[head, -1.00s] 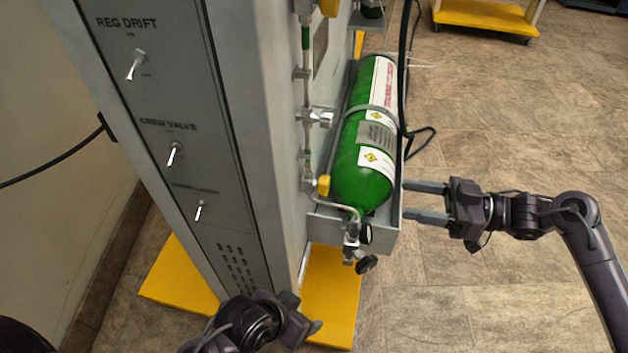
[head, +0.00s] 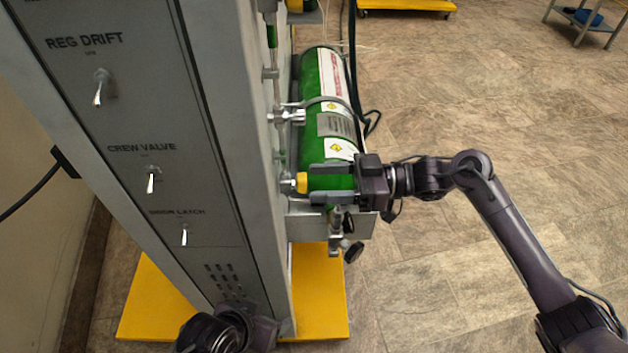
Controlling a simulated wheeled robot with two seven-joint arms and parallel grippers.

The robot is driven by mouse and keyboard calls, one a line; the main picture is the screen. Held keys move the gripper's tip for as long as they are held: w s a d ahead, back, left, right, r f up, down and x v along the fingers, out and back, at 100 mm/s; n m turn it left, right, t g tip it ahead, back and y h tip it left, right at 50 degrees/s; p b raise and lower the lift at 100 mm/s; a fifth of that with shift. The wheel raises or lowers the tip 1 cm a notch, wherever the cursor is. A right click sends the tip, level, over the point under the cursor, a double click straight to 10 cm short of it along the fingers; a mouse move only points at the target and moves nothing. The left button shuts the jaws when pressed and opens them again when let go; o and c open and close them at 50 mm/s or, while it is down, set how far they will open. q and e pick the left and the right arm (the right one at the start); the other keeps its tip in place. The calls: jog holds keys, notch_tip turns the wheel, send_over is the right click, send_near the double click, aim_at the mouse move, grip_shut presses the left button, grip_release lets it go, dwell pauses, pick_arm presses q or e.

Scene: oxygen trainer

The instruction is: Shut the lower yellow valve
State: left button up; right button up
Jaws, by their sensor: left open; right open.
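The lower yellow valve (head: 301,183) is a small yellow knob on the pipework at the near end of the green oxygen cylinder (head: 322,120). My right gripper (head: 312,183) is open and comes in from the right. Its two grey fingers point left across the cylinder's near end, with their tips beside the yellow knob, one above and one below its level. I cannot tell whether they touch it. My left gripper (head: 268,332) is low by the cabinet's foot, open, away from the valve, and its fingers are mostly hidden.
The grey cabinet (head: 215,100) with labelled toggle switches stands on a yellow base (head: 318,290). A metal fitting with a black knob (head: 354,252) hangs below the cylinder tray. Another yellow part (head: 296,5) shows at the top edge. The tiled floor at right is open.

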pick_arm(q)
jog(key=shift+d, duration=0.1)
pick_arm(e)
jog(key=shift+a, duration=1)
jog(key=shift+c, duration=0.5)
jog(key=c, duration=0.9)
pick_arm(q)
jog(key=s+a+r+n+g+y+p, duration=0.2)
jog(key=s+a+g+y+p, duration=0.15)
jog(key=a+p, duration=0.4)
notch_tip(320, 180, down, 12)
jog(key=a+p, duration=0.1)
jog(key=p, duration=0.1)
jog(key=shift+w+a+r+p, duration=0.25)
jog(key=shift+w+p, duration=0.1)
jog(key=shift+w, duration=0.1)
pick_arm(e)
jog(key=shift+m, duration=3.9)
pick_arm(q)
jog(key=shift+g+h, duration=0.25)
